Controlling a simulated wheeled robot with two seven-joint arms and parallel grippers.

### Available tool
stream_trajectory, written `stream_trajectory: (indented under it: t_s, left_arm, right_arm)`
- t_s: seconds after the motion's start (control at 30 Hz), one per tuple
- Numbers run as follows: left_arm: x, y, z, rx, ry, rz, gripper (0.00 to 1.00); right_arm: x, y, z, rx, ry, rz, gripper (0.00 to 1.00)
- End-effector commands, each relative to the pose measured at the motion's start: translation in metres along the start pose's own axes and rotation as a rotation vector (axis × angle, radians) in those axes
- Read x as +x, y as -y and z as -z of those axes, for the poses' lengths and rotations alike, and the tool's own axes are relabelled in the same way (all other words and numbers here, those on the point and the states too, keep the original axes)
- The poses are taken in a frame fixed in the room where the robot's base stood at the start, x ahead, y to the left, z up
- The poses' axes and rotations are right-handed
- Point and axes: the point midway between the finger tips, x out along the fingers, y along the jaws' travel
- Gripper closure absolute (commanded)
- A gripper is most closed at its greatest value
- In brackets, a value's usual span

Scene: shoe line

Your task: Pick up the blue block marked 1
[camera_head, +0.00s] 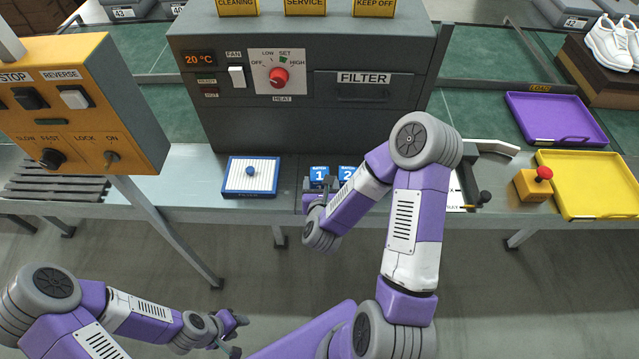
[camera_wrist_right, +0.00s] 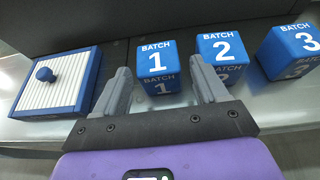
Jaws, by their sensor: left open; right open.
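The blue block marked 1 (camera_wrist_right: 158,64) stands on the metal ledge, with "BATCH 1" in white on its top and front faces. In the head view its top (camera_head: 319,174) shows just beyond my right arm. My right gripper (camera_wrist_right: 160,80) is open, its two fingers on either side of the block's near part, with nothing held. I cannot tell whether the fingers touch it. The blue block marked 2 (camera_wrist_right: 222,50) stands close to the right finger. My left gripper (camera_head: 232,335) is open and empty, low at the left, away from the ledge.
A blue block marked 3 (camera_wrist_right: 291,50) stands further right. A blue-framed white ribbed panel with a knob (camera_head: 250,177) lies left of the blocks. The grey heater cabinet (camera_head: 300,125) rises behind them. A yellow tray (camera_head: 590,212) and red button box (camera_head: 533,184) are at the right.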

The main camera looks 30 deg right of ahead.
Motion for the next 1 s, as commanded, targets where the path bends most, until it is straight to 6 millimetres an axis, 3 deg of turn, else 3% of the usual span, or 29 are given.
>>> stream_trajectory:
  t_s: [0.17, 0.5, 0.77, 1.0]
  left_arm:
    - [0.004, 0.001, 0.0, 0.0, 0.0, 0.0, 0.57]
    - [0.011, 0.004, 0.001, 0.0, -0.001, 0.0, 0.57]
    - [0.01, 0.004, 0.001, 0.0, -0.001, 0.0, 0.57]
    - [0.01, 0.004, 0.001, 0.0, -0.001, 0.0, 0.57]
  right_arm:
    - [0.006, 0.0, -0.001, 0.0, 0.0, 0.001, 0.28]
    - [0.051, -0.003, -0.001, -0.001, 0.0, 0.001, 0.28]
    - [0.053, -0.003, -0.002, -0.002, -0.001, -0.001, 0.28]
    - [0.053, -0.003, -0.002, -0.002, -0.001, -0.001, 0.64]
